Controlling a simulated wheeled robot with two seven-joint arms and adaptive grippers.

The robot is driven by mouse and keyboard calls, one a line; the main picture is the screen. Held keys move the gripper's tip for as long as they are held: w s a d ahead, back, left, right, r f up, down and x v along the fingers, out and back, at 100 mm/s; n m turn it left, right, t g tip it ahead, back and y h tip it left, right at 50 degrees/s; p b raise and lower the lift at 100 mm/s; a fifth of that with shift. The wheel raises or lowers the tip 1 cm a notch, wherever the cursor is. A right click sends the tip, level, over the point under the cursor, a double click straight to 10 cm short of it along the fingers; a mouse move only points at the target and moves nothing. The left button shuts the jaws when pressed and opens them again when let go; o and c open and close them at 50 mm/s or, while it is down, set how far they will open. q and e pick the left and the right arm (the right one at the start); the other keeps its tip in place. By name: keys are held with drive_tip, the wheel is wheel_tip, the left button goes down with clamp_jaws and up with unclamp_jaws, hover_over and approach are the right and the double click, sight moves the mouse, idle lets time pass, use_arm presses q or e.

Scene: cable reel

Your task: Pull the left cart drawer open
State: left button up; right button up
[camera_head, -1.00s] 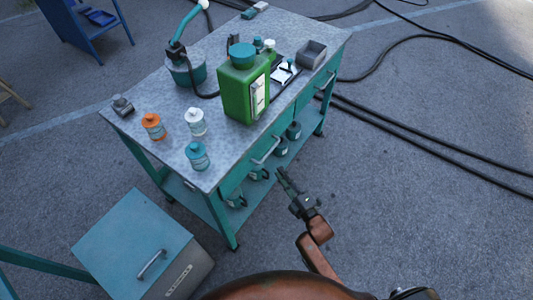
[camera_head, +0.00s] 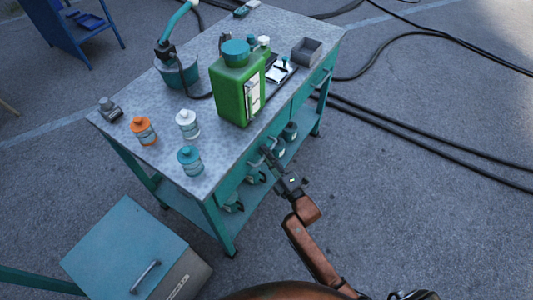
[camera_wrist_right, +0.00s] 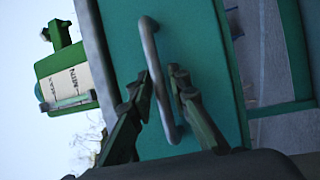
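The cart (camera_head: 163,185) is teal with a grey top. Its left drawer (camera_head: 231,183) has a teal front that looks flush with the cart. The left drawer's grey bar handle (camera_wrist_right: 156,75) stands between the fingers of my right gripper (camera_wrist_right: 160,85) in the right wrist view. The fingers are apart, one on each side of the bar, with no clear grip on it. In the head view my right gripper (camera_head: 268,153) is at that handle and partly hides it. My left gripper is not in view.
On the cart top stand a green canister (camera_head: 237,88), several small bottles including an orange-capped one (camera_head: 143,131), and a grey bin (camera_head: 306,51). A teal box (camera_head: 125,250) stands at the lower left.

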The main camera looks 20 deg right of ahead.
drive_tip(key=shift+c, duration=0.5)
clamp_jaws()
drive_tip(key=shift+d, duration=0.1)
